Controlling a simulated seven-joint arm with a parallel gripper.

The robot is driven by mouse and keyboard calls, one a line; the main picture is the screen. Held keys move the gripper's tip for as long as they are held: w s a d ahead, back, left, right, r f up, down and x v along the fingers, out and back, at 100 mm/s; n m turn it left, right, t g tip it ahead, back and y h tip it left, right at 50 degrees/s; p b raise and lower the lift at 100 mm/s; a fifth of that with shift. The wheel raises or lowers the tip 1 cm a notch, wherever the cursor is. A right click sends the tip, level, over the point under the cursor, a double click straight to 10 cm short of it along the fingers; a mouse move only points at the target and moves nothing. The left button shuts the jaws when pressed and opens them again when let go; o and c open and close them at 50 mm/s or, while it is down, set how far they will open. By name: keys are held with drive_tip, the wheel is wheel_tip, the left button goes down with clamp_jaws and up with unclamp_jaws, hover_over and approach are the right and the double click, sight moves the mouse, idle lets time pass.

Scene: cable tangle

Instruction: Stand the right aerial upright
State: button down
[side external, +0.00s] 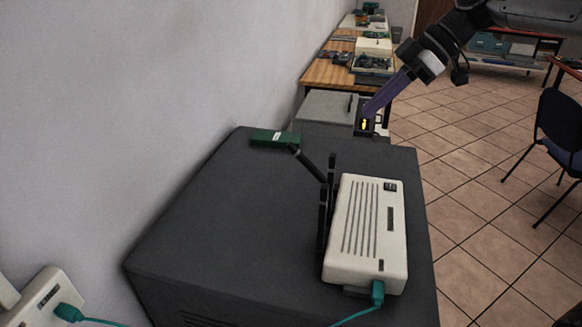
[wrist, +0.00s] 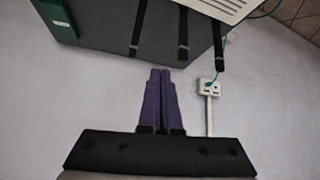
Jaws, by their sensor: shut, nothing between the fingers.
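A white router (side external: 368,228) lies on a dark cabinet, with black aerials along its left edge. The far aerial, the right one (side external: 310,165), leans over toward a green box. The two other aerials (side external: 332,170) (side external: 322,218) stand roughly upright. In the wrist view the leaning aerial (wrist: 138,30) is the leftmost of three, and part of the router (wrist: 225,6) shows at the top. My gripper (side external: 369,111), with purple fingers, is shut and empty, above and beyond the router, apart from the aerials. It also shows in the wrist view (wrist: 160,72).
The green box (side external: 275,138) lies at the far end of the cabinet top (side external: 215,210), near the leaning aerial's tip. A wall runs along the left. A teal cable (side external: 377,293) plugs into the router's near end. The cabinet top left of the aerials is clear.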

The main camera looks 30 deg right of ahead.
wheel_tip(320, 180, down, 5)
drive_tip(key=n+g+h, duration=0.2)
drive_tip(key=h, duration=0.1)
wheel_tip(320, 180, up, 8)
drive_tip(key=n+t+h, duration=0.3)
drive_tip(key=t+h, duration=0.2)
drive_tip(key=h, duration=1.2)
hover_over(313, 169)
drive_tip(key=a, duration=0.3)
drive_tip(key=s+a+r+m+t+h, duration=0.1)
drive_tip(key=s+a+r+t+h, duration=0.25)
drive_tip(key=a+r, duration=0.45)
drive_tip(key=shift+t, duration=0.35)
drive_tip(key=f, duration=1.9)
drive_tip(key=a+f, duration=0.1)
drive_tip(key=f, duration=0.9)
drive_tip(key=shift+w+a+f, duration=0.1)
drive_tip(key=shift+w, duration=0.15)
drive_tip(key=shift+f, duration=0.3)
drive_tip(key=x, duration=1)
